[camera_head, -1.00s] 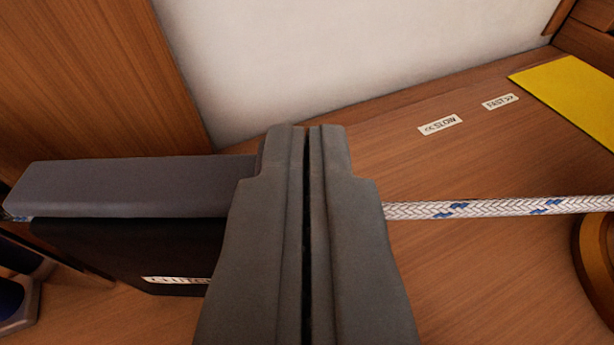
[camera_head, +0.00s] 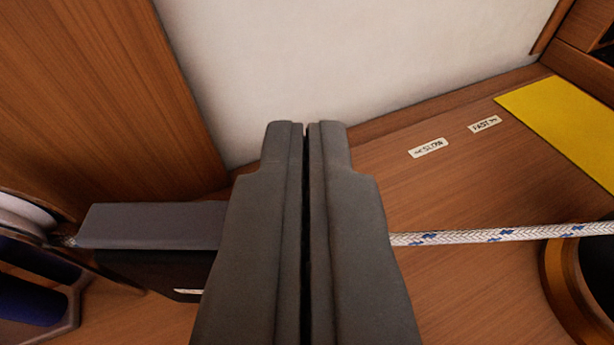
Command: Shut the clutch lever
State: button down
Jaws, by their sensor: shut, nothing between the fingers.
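The clutch lever (camera_head: 150,226) is a long dark grey bar at the left, lying roughly level along the top of the black clutch body (camera_head: 150,268). A white label, only partly visible, shows on the body's lower side. My gripper (camera_head: 306,125) is shut and empty, in the middle of the view. It hides the right end of the lever and of the clutch body. I cannot tell whether the gripper touches the lever. A white rope with blue flecks (camera_head: 480,236) runs out to the right from behind my gripper.
The wooden surface (camera_head: 440,190) carries SLOW (camera_head: 428,148) and FAST (camera_head: 485,124) labels and a yellow sheet (camera_head: 565,125). A round wooden-rimmed opening (camera_head: 560,290) is at the lower right. A white wall (camera_head: 350,60) stands behind. Dark blue coils (camera_head: 35,295) are at the lower left.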

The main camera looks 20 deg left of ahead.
jog(key=v, duration=0.9)
jog(key=shift+s, duration=0.4)
jog(key=s+a+r+h, duration=0.1)
jog(key=s+a+r, duration=0.2)
jog(key=s, duration=0.9)
jog(key=s+a+r+m+h, duration=0.15)
jog(key=s+r, duration=0.25)
jog(key=s, duration=0.7)
jog(key=s+a+r, duration=0.3)
jog(key=s, duration=0.9)
jog(key=s+a+f+t, duration=0.1)
jog(key=s+f, duration=0.2)
jog(key=s, duration=1.2)
jog(key=s+a+f+t, duration=0.1)
jog(key=s+f, duration=0.3)
jog(key=s, duration=1.2)
jog(key=shift+a+f+t+h, duration=0.25)
jog(key=shift+a+t+h, duration=0.05)
jog(key=shift+a+h, duration=0.15)
